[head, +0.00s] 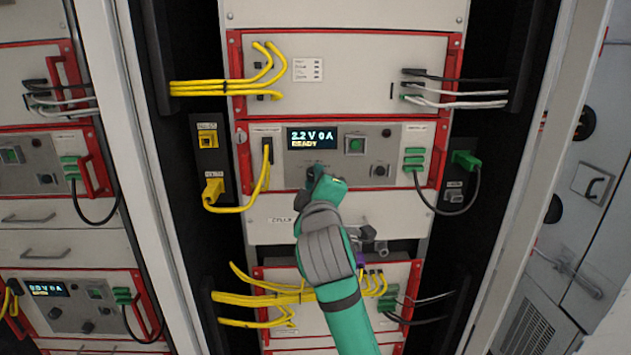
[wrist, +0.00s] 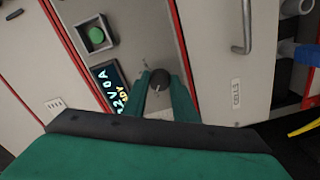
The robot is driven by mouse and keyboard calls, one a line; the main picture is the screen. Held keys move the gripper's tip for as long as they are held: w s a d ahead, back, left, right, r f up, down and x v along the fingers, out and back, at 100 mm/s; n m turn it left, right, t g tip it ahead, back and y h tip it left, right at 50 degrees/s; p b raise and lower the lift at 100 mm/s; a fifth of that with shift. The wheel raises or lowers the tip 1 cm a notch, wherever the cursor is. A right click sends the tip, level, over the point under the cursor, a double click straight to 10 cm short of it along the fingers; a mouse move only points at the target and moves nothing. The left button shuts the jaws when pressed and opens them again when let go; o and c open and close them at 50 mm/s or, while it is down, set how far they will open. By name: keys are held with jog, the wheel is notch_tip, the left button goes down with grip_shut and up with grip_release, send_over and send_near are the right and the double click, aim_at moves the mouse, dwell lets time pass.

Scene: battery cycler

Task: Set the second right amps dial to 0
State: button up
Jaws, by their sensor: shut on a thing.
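The cycler panel (head: 410,135) in the middle rack has a lit display (head: 311,138) reading 2.2 V 0 A, READY. My gripper (head: 319,177) is at the panel just below the display and covers most of the dial there. In the wrist view the dark round dial (wrist: 158,80) sits between the two green fingertips of my gripper (wrist: 164,90), which is shut on it. A pale mark shows on the dial's face. Another dark dial (head: 379,170) is to the right, below the green button (head: 355,145), clear of my gripper. No dial scale is readable.
Yellow cables (head: 262,180) hang left of the display, and a black cable (head: 470,195) loops at the right. Red handles (head: 438,155) stick out at the panel's sides. A cells drawer (head: 275,220) lies below. Similar racks stand at the left.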

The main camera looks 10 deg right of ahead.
jog(key=shift+n, duration=0.7)
jog(key=o, duration=1)
jog(key=shift+o, duration=0.2)
jog(key=shift+s, duration=0.1)
jog(key=s, duration=1)
jog(key=shift+s+a, duration=0.3)
jog(key=shift+s, duration=0.05)
jog(key=shift+f, duration=0.1)
